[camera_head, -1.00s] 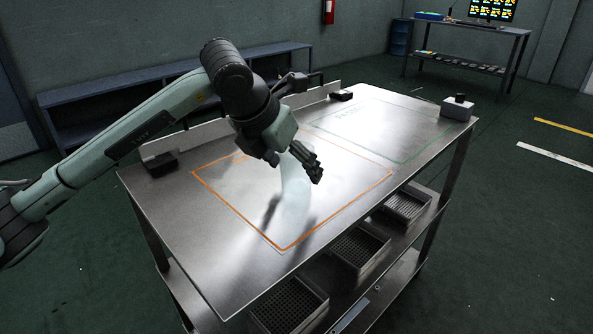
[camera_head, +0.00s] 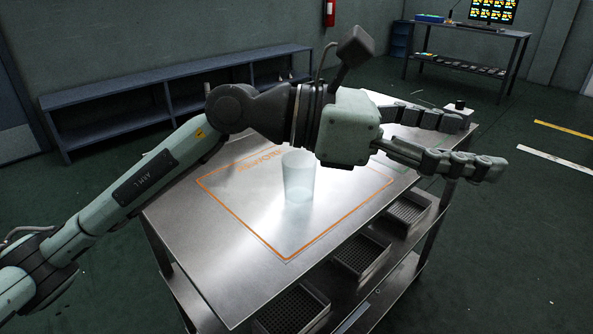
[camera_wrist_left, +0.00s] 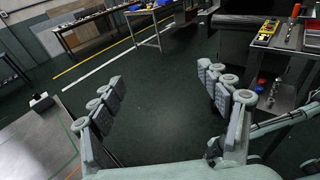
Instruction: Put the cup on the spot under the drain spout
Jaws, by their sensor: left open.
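A translucent, pale cup (camera_head: 298,180) stands upright on the metal table (camera_head: 225,262), inside an orange outlined rectangle (camera_head: 238,217). My left gripper (camera_head: 487,143) is open and empty, raised above the table and to the right of the cup. Its fingers point right, away from the cup, and do not touch it. In the left wrist view the open fingers (camera_wrist_left: 160,82) have only floor between them. I cannot make out the drain spout or the spot under it in either view. My right gripper is not in view.
Perforated trays (camera_head: 360,252) sit on the shelf below the tabletop. A small box with a black top (camera_head: 458,108) is at the table's far right corner. The left wrist view shows a cart with a yellow device (camera_wrist_left: 266,32) at the right and open floor between.

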